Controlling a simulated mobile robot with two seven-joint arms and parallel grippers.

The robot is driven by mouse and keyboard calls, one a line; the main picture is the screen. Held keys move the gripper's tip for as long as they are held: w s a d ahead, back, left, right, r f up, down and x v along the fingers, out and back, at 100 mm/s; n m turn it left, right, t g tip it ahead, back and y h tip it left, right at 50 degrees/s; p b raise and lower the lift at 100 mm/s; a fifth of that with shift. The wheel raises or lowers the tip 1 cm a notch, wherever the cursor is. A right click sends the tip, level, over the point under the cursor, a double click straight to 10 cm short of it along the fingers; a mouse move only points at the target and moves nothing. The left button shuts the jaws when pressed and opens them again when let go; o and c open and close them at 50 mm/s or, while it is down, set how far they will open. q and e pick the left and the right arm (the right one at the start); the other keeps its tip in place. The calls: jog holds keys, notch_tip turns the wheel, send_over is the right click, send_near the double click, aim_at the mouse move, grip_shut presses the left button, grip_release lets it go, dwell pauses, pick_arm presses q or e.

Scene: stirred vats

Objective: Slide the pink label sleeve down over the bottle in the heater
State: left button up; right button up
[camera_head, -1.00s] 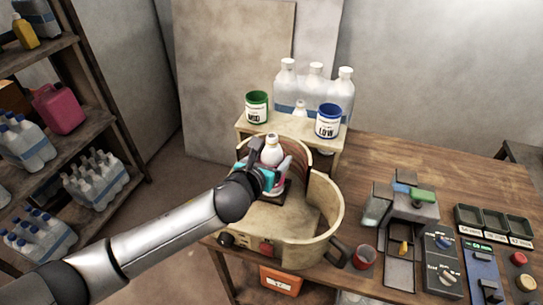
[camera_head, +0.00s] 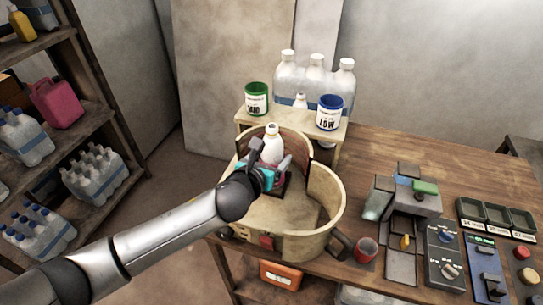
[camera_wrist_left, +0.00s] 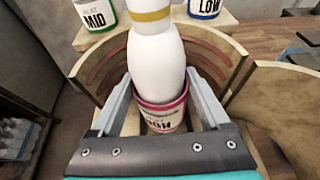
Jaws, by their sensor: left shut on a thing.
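The white bottle (camera_head: 273,143) stands upright in the open round heater (camera_head: 325,205). In the left wrist view the bottle (camera_wrist_left: 158,65) has a gold band near its top. The pink label sleeve (camera_wrist_left: 163,113) is around the bottle's lower part, with the bottle's shoulder and neck rising out above it. My left gripper (camera_head: 270,160) is low at the bottle, and its two fingers in the left wrist view (camera_wrist_left: 160,105) are shut on the sleeve from both sides. The gripper hides most of the sleeve in the head view. The sleeve's lower edge is hidden. My right gripper is out of view.
A green-banded MID can (camera_head: 257,98) and a blue LOW can (camera_head: 329,112) stand on the ledge (camera_head: 290,130) behind the heater. The heater's curved walls are close around the gripper. A red cup (camera_head: 366,250) and control boxes (camera_head: 443,255) stand to the right.

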pick_arm(q)
jog(key=o, duration=0.6)
jog(key=shift+s, duration=0.1)
jog(key=p+v, duration=0.2)
jog(key=v, duration=1.3)
jog(key=shift+a, duration=0.1)
dwell(0.4)
